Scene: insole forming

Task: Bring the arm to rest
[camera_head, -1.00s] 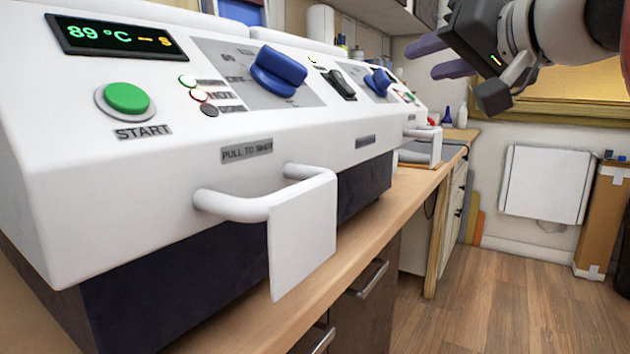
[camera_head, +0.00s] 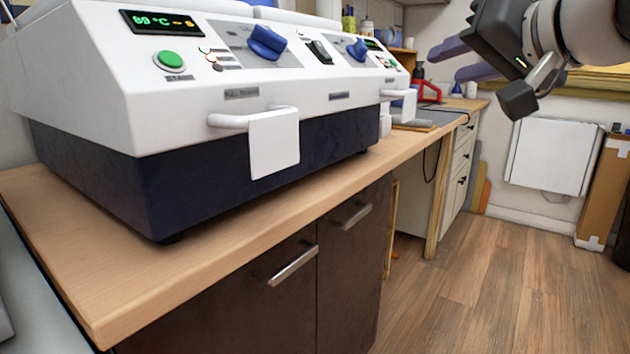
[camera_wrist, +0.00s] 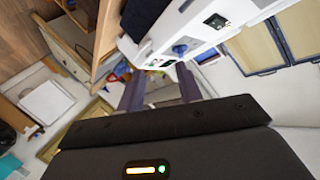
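My arm (camera_head: 590,35) reaches in from the top right of the head view. My gripper (camera_head: 445,62) is up in the air there, its two purple-grey fingers pointing left and set apart. In the wrist view the fingers of my gripper (camera_wrist: 160,88) also stand apart, with nothing between them. The gripper is open, empty and clear of the white machine (camera_head: 190,85) and the counter.
The machine stands on a wooden counter (camera_head: 110,290) with dark cabinets (camera_head: 345,270) below. Its white front handles (camera_head: 275,140) stick out over the counter. A white panel (camera_head: 550,155) and a cardboard box (camera_head: 603,190) stand at the right. The wooden floor (camera_head: 460,300) is clear.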

